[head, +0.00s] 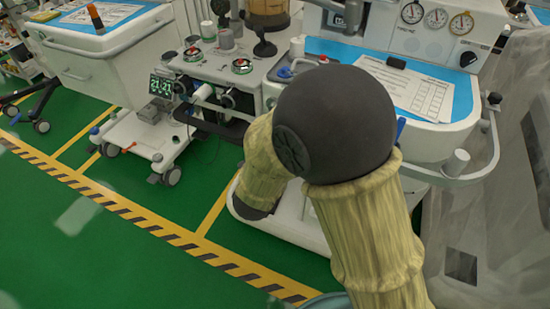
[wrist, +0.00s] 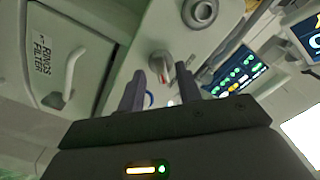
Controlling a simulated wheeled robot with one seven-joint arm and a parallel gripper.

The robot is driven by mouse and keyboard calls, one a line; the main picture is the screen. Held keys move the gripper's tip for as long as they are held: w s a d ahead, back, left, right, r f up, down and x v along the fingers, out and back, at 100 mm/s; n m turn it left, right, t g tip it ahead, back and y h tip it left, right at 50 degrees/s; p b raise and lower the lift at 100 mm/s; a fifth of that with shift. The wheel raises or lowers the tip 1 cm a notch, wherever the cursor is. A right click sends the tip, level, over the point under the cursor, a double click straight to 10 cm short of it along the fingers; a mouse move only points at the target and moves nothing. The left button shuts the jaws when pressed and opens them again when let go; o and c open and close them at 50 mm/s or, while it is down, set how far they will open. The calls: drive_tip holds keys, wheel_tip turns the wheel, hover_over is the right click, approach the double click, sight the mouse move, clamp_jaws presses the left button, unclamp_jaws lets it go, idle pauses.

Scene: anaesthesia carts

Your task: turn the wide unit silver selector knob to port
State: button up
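In the wrist view, a silver knob (wrist: 161,62) with a red mark sits on a pale panel, above the middle of the picture. My gripper (wrist: 161,86) shows below it, with two dark fingers apart and nothing held between them. The knob appears beyond the fingertips, roughly in line with the gap. I cannot tell the exact distance. In the head view, my arm's dark joint covers the middle, and my gripper and this knob cannot be made out.
The wrist view shows a round grey fitting (wrist: 200,11) above the knob, a white handle (wrist: 74,72) at left and lit screens (wrist: 238,72) at right. In the head view, a paper sheet (head: 428,96) lies on the right cart; green floor is clear at lower left.

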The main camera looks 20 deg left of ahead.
drive_tip(key=s+a+p, duration=0.1)
drive_tip(key=s, duration=1.5)
drive_tip(key=shift+p, duration=0.3)
